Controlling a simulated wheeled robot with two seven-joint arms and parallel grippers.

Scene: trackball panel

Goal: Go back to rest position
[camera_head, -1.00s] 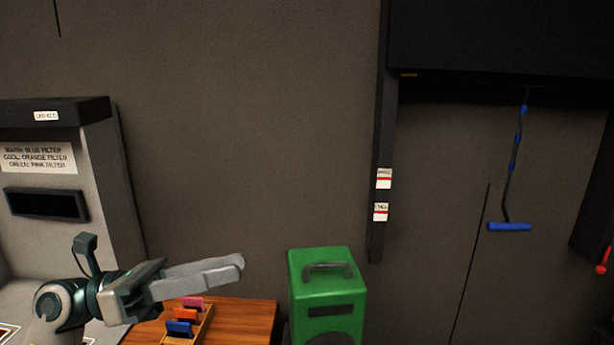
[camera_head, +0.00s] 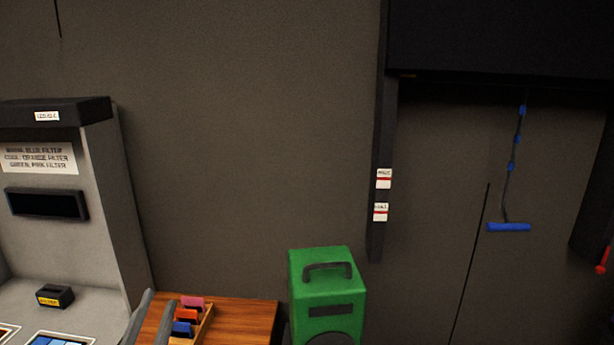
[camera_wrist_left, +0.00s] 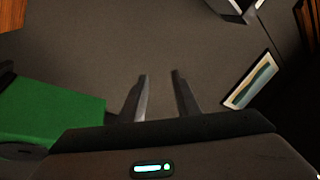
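My left gripper (camera_head: 157,312) shows at the bottom left of the head view, with only its two grey fingers in sight, pointing up beside the wooden table. In the left wrist view its fingers (camera_wrist_left: 159,76) stand apart with nothing between them, so it is open and empty. My right gripper is not in either view.
A wooden table (camera_head: 248,314) bears a rack with pink, orange and blue pieces (camera_head: 187,314). A green box with a handle (camera_head: 326,287) stands to its right. A grey console (camera_head: 105,190) with a small black block (camera_head: 55,295) stands at the left.

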